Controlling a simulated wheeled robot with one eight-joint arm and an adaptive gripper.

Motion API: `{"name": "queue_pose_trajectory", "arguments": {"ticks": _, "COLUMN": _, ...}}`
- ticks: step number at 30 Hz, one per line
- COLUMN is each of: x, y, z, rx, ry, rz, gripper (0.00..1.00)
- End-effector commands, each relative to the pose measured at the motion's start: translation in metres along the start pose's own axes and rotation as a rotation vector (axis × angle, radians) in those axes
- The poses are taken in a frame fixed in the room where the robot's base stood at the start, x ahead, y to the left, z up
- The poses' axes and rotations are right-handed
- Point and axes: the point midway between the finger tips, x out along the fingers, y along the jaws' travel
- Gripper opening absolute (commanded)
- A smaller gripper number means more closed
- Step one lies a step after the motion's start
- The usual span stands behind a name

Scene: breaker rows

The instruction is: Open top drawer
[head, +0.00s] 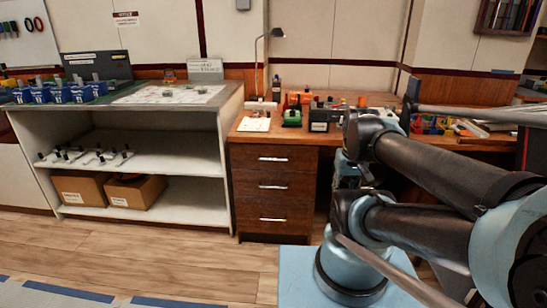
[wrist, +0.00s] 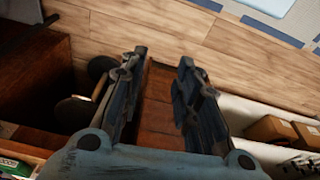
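The brown wooden drawer unit (head: 233,200) stands under the left end of the desk in the head view. It has three drawers, each with a silver bar handle. The top drawer (head: 250,159) looks flush with the front, and its handle (head: 273,158) is free. My gripper (wrist: 162,58) is open and empty in the wrist view, its two dark fingers spread apart. Brown drawer fronts (wrist: 157,115) show beyond and between the fingers; no handle is clear there. In the head view my arm is right of the drawers, and I cannot make out the fingertips.
Tools and small items crowd the desk (head: 245,135) above the drawers. A white open shelf (head: 226,170) with cardboard boxes (head: 135,190) stands directly left of the unit. The wooden floor (head: 150,250) in front is clear. A round-based object (wrist: 75,112) shows beside the unit in the wrist view.

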Motion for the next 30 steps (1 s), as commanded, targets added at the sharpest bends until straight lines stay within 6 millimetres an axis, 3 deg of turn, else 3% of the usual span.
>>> {"name": "queue_pose_trajectory", "arguments": {"ticks": 5, "x": -0.02, "y": -0.005, "z": -0.033, "rx": -0.115, "ry": -0.002, "rz": -0.001, "gripper": 0.3}}
{"name": "queue_pose_trajectory", "arguments": {"ticks": 15, "x": -0.054, "y": -0.03, "z": -0.125, "rx": -0.463, "ry": -0.005, "rz": -0.002, "gripper": 0.3}}
{"name": "queue_pose_trajectory", "arguments": {"ticks": 23, "x": -0.064, "y": -0.062, "z": -0.2, "rx": -0.73, "ry": -0.007, "rz": -0.004, "gripper": 0.3}}
{"name": "queue_pose_trajectory", "arguments": {"ticks": 30, "x": -0.059, "y": -0.103, "z": -0.267, "rx": -0.978, "ry": -0.009, "rz": -0.004, "gripper": 0.3}}
